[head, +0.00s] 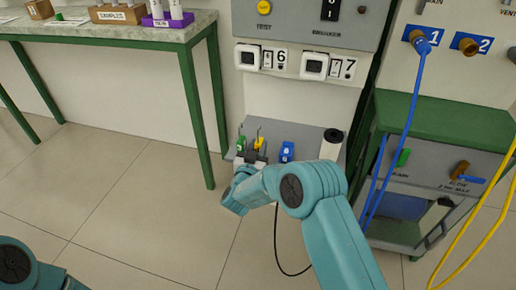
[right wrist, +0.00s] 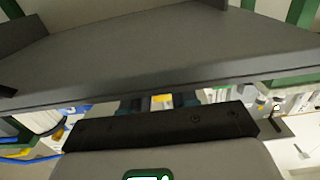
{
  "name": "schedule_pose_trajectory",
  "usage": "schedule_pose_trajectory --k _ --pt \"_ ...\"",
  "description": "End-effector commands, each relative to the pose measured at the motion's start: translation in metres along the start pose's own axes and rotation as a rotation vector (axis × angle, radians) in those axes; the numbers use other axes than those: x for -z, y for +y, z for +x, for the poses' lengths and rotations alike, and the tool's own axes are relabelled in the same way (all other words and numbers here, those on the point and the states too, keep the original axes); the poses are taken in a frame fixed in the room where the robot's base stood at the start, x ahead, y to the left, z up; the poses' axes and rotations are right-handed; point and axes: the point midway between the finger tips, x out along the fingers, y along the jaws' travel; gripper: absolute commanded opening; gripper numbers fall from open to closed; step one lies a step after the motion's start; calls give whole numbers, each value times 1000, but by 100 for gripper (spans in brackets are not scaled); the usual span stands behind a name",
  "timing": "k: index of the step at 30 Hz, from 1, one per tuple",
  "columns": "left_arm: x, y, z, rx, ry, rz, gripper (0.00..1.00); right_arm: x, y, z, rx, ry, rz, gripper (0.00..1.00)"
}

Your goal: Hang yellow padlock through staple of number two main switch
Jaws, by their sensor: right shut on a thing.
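A yellow padlock (head: 258,143) shows at the grey shelf below the panel in the head view, its shackle upward. My right gripper (head: 251,157) is at its lower part, largely hidden by my own wrist, and is shut on it. In the right wrist view a small yellow patch (right wrist: 163,98) shows between the dark fingers of the right gripper (right wrist: 158,103). I cannot tell whether the padlock touches the shelf. No main switch marked two can be made out. My left gripper is out of view; only part of my left arm shows at lower left.
A green padlock (head: 241,143) stands just left of the yellow one, a blue one (head: 287,151) to the right. A dark-topped roll (head: 332,138) stands at the shelf's right. Switches numbered 6 (head: 248,57) and 7 (head: 315,66) are above. Blue and yellow hoses (head: 413,105) hang at right.

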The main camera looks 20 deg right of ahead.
Motion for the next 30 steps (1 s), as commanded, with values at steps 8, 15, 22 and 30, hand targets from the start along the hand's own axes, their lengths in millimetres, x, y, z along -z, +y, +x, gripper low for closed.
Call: schedule_pose_trajectory --k 8,15,22,30 --pt "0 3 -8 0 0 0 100 15 0 0 0 1 1 1" --pt "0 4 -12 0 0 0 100 24 0 0 0 0 0 1" --pt "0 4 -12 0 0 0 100 24 0 0 0 0 0 1" --pt "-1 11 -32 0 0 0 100 65 -5 -3 -2 4 3 1"
